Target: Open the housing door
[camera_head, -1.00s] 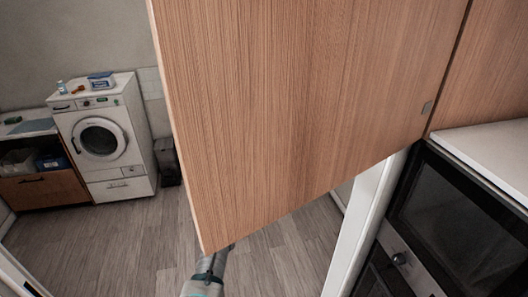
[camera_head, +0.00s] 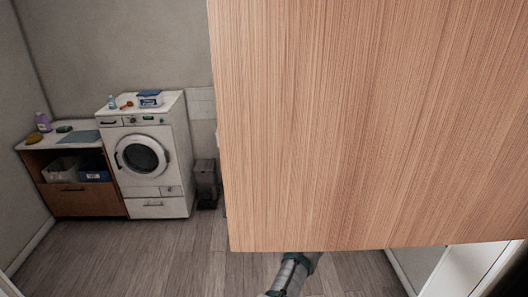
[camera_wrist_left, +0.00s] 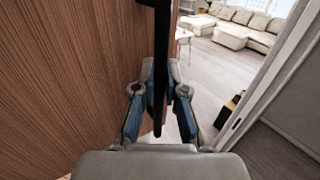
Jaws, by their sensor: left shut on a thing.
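The housing door (camera_head: 370,120) is a large wood-grain panel that fills the right of the head view. Its left edge stands free, with floor showing beside and below it. In the left wrist view the door (camera_wrist_left: 60,80) fills the left side. A dark vertical bar handle (camera_wrist_left: 161,45) runs along it there. My left gripper (camera_wrist_left: 160,90) is shut on the handle, one finger on each side. In the head view only part of my left arm shows below the door; the gripper is hidden behind the panel. My right gripper is not in view.
A washing machine (camera_head: 146,160) and a low cabinet (camera_head: 85,197) stand at the far left, with a dark bin (camera_head: 206,182) beside them. A white frame (camera_head: 465,270) is at the lower right. Wooden floor (camera_head: 130,255) is clear. The wrist view shows a sofa (camera_wrist_left: 240,25) far off.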

